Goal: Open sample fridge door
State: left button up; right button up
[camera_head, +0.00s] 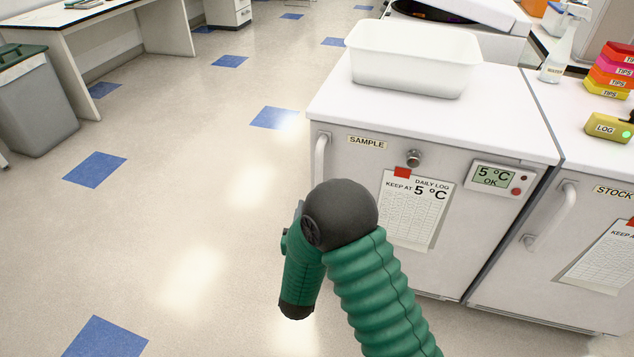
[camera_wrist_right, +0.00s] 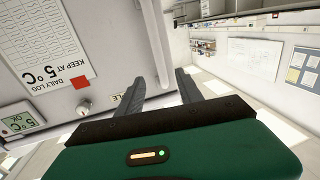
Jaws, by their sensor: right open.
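The sample fridge (camera_head: 345,165) stands at the right in the head view, its white door shut. In the right wrist view, which is upside down, my right gripper (camera_wrist_right: 160,92) is open. The handle (camera_wrist_right: 157,45) shows between its two dark fingers, with nothing clamped; I cannot tell how deep it sits. My left gripper is out of view.
A white tub (camera_head: 412,75) sits on the fridge top. A log sheet (camera_head: 415,210), a round lock (camera_head: 414,158) and a display (camera_head: 495,178) are on the door. The stock fridge (camera_head: 560,255) adjoins at right.

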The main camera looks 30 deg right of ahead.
aim_at(318, 173)
jog(key=b+x, duration=0.4)
jog(key=x, duration=1.1)
jog(key=shift+s+d, duration=0.1)
jog(key=shift+w+d, duration=0.25)
jog(key=shift+d, duration=0.05)
jog(key=shift+r, duration=0.1)
grip_shut()
